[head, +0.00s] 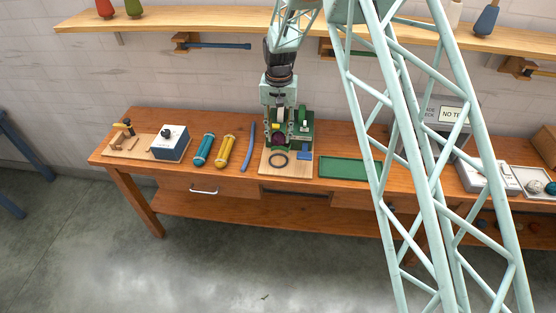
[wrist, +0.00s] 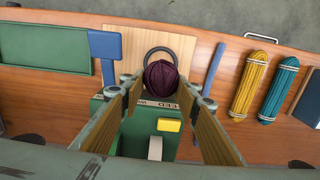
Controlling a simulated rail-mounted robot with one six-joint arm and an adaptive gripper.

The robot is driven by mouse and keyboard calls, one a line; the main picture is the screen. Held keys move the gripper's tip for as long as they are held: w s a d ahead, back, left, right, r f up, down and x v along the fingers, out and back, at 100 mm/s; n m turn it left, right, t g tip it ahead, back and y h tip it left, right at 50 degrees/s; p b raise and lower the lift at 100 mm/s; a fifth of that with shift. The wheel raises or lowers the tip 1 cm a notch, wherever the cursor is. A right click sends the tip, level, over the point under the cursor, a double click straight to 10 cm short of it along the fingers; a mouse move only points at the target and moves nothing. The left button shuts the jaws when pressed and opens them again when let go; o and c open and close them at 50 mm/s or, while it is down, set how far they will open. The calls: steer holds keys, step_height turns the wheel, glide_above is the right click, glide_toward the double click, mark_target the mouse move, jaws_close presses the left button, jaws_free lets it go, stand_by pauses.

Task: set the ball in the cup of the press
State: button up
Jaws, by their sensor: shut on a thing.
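A dark purple wool ball (wrist: 161,76) sits between the fingertips of my gripper (wrist: 159,88) in the wrist view. The gripper is shut on it. The green press (head: 301,127) stands on a pale wooden board on the bench, with my gripper over its left part in the head view. In the wrist view the press body (wrist: 138,137) with a yellow button (wrist: 168,125) lies below the fingers. I cannot make out the cup; the ball and fingers may hide it. I cannot tell whether the ball touches the press.
A black ring (head: 278,160) and a blue part (head: 304,153) are at the board's front. A green tray (head: 345,168) lies to the right. A blue strip (head: 248,147), yellow skein (head: 225,151) and teal skein (head: 204,149) lie to the left.

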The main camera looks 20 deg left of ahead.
glide_above(279, 159)
steer(key=shift+s+f, duration=0.15)
steer(key=shift+f, duration=2.95)
steer(key=shift+f, duration=1.85)
steer(key=shift+f, duration=0.2)
steer(key=o, duration=0.8)
steer(key=shift+o, duration=0.3)
steer(key=shift+r, duration=0.15)
steer(key=shift+r, duration=6.05)
